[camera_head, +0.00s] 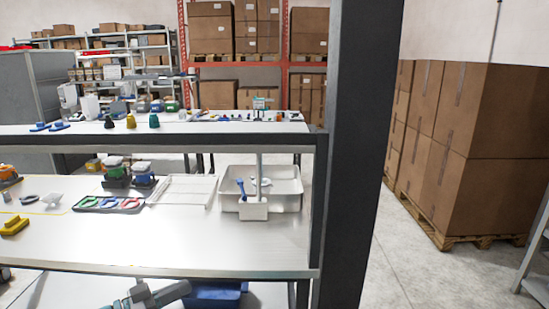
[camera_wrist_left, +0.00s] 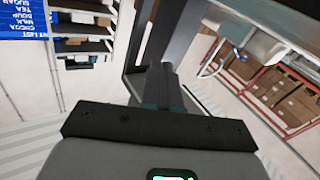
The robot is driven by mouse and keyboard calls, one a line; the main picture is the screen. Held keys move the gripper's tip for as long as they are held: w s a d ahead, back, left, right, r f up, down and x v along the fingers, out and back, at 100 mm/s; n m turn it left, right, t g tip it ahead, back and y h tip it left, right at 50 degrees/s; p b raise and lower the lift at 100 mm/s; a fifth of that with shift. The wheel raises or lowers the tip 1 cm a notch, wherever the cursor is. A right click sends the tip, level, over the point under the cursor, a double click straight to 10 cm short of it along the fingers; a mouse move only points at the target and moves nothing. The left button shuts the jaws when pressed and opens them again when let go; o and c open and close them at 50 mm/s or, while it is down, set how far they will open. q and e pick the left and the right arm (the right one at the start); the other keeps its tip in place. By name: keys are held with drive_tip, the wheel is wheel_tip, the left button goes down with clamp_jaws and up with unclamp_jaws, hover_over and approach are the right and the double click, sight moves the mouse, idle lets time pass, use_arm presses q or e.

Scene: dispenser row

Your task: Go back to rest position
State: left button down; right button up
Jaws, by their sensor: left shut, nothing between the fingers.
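My left gripper (camera_head: 182,289) is at the bottom of the head view, below the front edge of the workbench (camera_head: 200,250). Only part of it shows, over the lower shelf area. In the left wrist view the gripper's dark fingers (camera_wrist_left: 162,78) are together with nothing between them. It touches no object that I can see. My right gripper is in neither view.
A dark post (camera_head: 358,150) stands at the right of the workbench. A blue bin (camera_head: 215,294) is below the bench, close right of my left gripper. A white tub (camera_head: 285,189) and a tray of coloured rings (camera_head: 110,204) sit on top. Stacked boxes (camera_head: 480,130) stand right.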

use_arm(q)
drive_tip(key=s+d+f+n+y, duration=0.35)
drive_tip(key=d+f+n, duration=0.2)
drive_tip(key=f, duration=0.55)
drive_tip(key=s+d+f+n+y, duration=0.35)
drive_tip(key=d+f+n, duration=0.2)
drive_tip(key=f, duration=0.45)
drive_tip(key=s+f+g+y, duration=0.2)
drive_tip(key=s+f+g, duration=0.3)
drive_tip(key=s, duration=0.7)
drive_tip(key=s+f+g+y, duration=0.1)
drive_tip(key=s+f+g, duration=0.4)
drive_tip(key=s, duration=0.7)
drive_tip(key=shift+s+a+f+y, duration=0.15)
drive_tip(key=shift+a+f+y, duration=0.25)
drive_tip(key=shift+f, duration=0.15)
